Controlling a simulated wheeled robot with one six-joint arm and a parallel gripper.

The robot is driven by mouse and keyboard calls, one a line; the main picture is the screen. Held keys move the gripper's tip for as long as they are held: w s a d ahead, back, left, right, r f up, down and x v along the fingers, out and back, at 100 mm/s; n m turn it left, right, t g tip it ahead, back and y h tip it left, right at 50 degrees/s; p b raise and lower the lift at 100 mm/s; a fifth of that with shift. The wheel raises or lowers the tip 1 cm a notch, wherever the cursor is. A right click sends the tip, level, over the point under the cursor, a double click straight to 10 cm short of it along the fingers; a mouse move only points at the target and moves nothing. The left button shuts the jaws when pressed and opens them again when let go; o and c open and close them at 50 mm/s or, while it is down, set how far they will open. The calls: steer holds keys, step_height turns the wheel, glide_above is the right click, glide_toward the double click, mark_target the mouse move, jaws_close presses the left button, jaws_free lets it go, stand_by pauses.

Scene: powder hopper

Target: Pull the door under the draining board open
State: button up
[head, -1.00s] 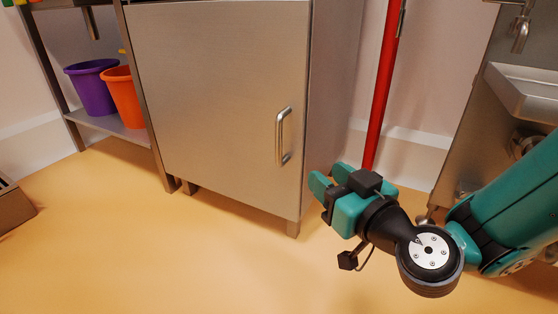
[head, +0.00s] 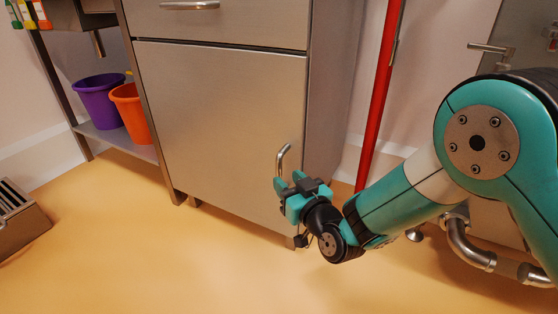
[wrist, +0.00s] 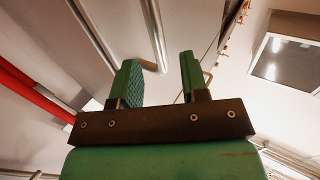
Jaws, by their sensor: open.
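The steel cabinet door (head: 215,130) is shut, below a drawer, in the middle of the head view. Its upright bar handle (head: 281,160) is near the door's right edge. My gripper (head: 289,181) is open at the handle's lower end, which it partly hides. In the wrist view the handle bar (wrist: 154,30) shows between the two green fingers of my gripper (wrist: 160,62). The fingers are apart and not closed on it. I cannot tell how deep the bar sits between them. The draining board is not clearly visible.
A drawer with a bar handle (head: 190,5) is above the door. A red pole (head: 381,100) stands right of the cabinet. Purple (head: 98,101) and orange (head: 130,112) buckets are on a low shelf at left. The floor (head: 150,250) before the door is clear.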

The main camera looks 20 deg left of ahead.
mark_target(280, 173)
steer(key=x, duration=0.2)
steer(key=b+x, duration=0.1)
steer(key=x, duration=0.1)
steer(key=shift+w+f, duration=0.1)
steer(key=shift+f, duration=0.15)
steer(key=shift+w+a+r, duration=0.15)
steer(key=shift+w+a, duration=0.15)
steer(key=shift+a, duration=0.1)
jaws_close()
